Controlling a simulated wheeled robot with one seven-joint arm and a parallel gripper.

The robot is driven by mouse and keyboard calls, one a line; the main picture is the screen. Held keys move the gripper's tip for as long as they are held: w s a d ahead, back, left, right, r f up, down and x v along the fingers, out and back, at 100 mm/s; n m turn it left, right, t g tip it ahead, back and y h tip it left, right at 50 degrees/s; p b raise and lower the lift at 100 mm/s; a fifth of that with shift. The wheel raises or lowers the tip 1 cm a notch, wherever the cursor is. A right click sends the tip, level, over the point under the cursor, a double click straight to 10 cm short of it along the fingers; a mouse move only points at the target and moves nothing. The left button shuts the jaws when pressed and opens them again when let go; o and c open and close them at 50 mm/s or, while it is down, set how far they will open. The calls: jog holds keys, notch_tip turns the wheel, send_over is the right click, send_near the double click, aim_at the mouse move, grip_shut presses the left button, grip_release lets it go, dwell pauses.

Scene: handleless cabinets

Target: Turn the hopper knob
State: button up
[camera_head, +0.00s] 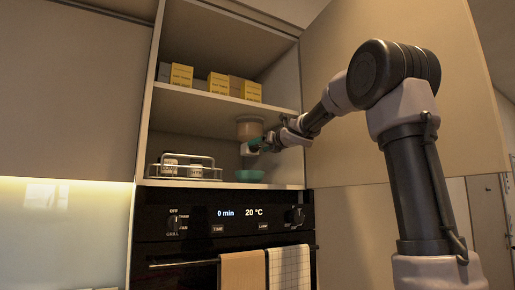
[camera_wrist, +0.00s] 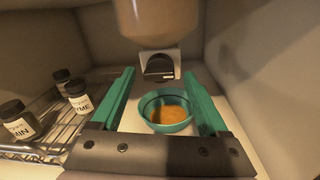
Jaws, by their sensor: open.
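The hopper (camera_head: 250,128) hangs under the shelf in the open cabinet. Its brownish body (camera_wrist: 158,20) fills the top of the wrist view. Below the body is a pale outlet with a dark, half-round knob (camera_wrist: 159,68). My gripper (camera_wrist: 159,76) is open, with one green finger on each side of the knob in the picture and nothing between them. I cannot tell how far the fingertips are from it. In the head view, my gripper (camera_head: 254,147) is just below the hopper and hides part of it. A teal bowl (camera_wrist: 148,112) with orange-brown contents stands beneath; it also shows in the head view (camera_head: 250,176).
A wire rack (camera_head: 215,173) with labelled jars (camera_wrist: 79,99) stands left of the bowl. Yellow boxes (camera_head: 220,83) stand on the shelf above. The cabinet side wall (camera_wrist: 245,70) is close on the right. An oven (camera_head: 190,222) with towels is below.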

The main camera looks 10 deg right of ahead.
jog(key=shift+x, duration=0.75)
grip_shut()
jog(key=shift+m, duration=0.3)
